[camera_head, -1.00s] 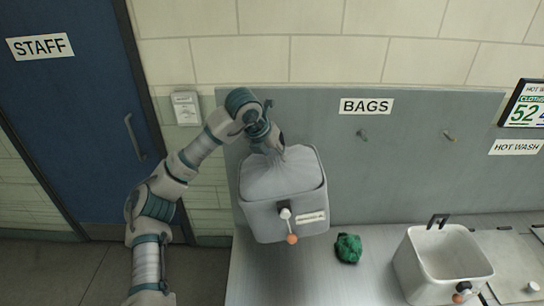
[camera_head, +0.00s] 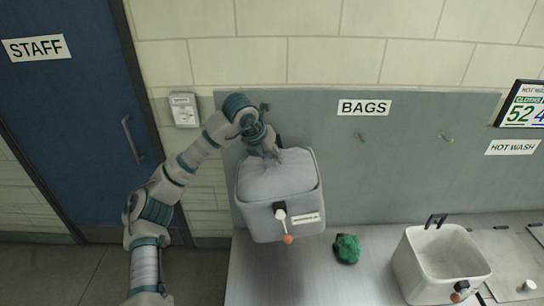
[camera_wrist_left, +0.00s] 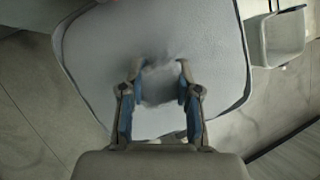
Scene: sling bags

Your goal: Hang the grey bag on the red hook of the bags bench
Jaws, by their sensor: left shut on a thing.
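The grey bag (camera_head: 278,205) is a box-like body with a raised rim, a soft bulging top, a white label and an orange ball on its front. My left gripper (camera_head: 272,149) is shut on the top of the bag, in front of the grey board. In the left wrist view the fingers (camera_wrist_left: 160,88) pinch gathered grey cloth (camera_wrist_left: 160,70). I cannot make out a red one. The bag and my arm hide the board's left part. My right gripper is not in view.
A green crumpled cloth (camera_head: 346,249) lies on the bench top (camera_head: 315,275). A white tub (camera_head: 410,270) stands to its right. A BAGS sign (camera_head: 363,107) is on the board. A blue door (camera_head: 70,130) is at the left. The board right of the bag is clear below the hooks.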

